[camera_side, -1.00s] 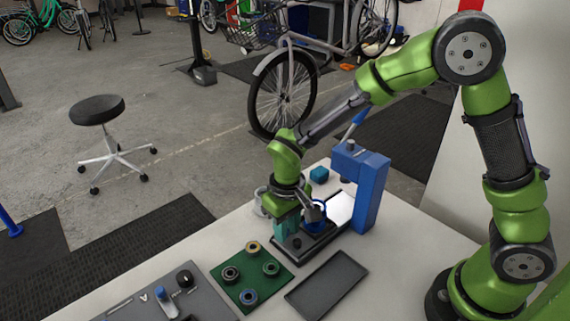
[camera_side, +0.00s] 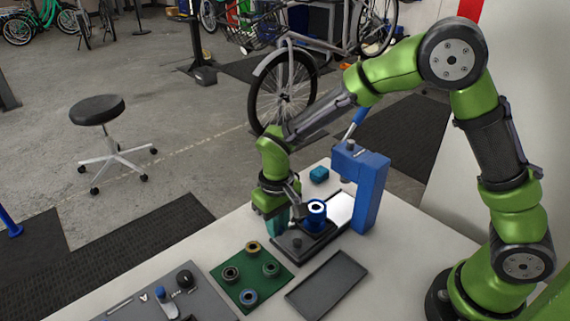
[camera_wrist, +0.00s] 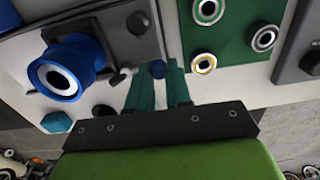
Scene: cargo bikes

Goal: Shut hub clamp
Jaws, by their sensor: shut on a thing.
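A blue hub (camera_side: 316,213) with a pale ring and dark bore stands on the black clamp base (camera_side: 322,240). It shows large at left in the wrist view (camera_wrist: 66,72). My gripper (camera_side: 276,226) is low at the left end of the base, beside the hub. A dark stub (camera_wrist: 122,75) lies between the hub and the fingers. Whether the clamp presses the hub is not clear.
A blue press frame (camera_side: 370,190) stands behind the hub. A green mat (camera_side: 232,290) with several ring parts and an empty dark tray (camera_side: 327,285) lie in front. A grey tool tray (camera_side: 140,309) is at front left. A teal block (camera_side: 319,174) sits behind.

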